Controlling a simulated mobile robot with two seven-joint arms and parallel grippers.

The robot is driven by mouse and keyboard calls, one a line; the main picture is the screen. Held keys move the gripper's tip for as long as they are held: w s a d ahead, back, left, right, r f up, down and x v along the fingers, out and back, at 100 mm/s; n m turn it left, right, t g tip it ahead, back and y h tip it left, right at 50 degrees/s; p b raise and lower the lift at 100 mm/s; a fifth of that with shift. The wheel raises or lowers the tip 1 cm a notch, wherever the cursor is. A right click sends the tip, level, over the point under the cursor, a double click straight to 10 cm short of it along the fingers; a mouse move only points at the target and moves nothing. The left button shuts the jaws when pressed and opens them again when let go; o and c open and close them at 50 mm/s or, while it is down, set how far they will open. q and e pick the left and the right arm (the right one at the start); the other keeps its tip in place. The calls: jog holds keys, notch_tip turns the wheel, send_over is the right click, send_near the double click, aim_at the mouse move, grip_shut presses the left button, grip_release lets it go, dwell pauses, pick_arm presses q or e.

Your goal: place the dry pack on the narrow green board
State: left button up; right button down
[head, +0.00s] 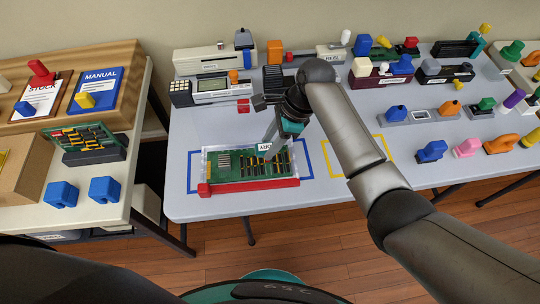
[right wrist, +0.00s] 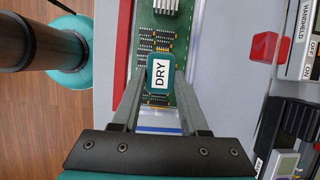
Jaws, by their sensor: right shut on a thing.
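The dry pack (right wrist: 160,72) is a small teal block with a white label reading DRY. My right gripper (right wrist: 158,84) is shut on it, one finger on each side. The board also shows below the pack in the right wrist view (right wrist: 180,42). I cannot tell whether pack and board touch. My left gripper is out of view.
A blue taped outline (head: 306,170) surrounds the tray, with a yellow outline (head: 331,158) to its right. Consoles and blocks crowd the table's back, including a grey handheld (head: 212,88). Another green board (head: 82,136) stands in a dark holder on the left table.

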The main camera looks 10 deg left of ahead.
notch_tip(320, 180, down, 5)
jog(key=shift+r+b, duration=0.1)
jog(key=shift+b, duration=0.85)
jog(key=shift+c, duration=2.1)
grip_release()
jog(key=p+v, duration=0.4)
jog(key=v, duration=0.8)
jog(key=shift+p, duration=0.3)
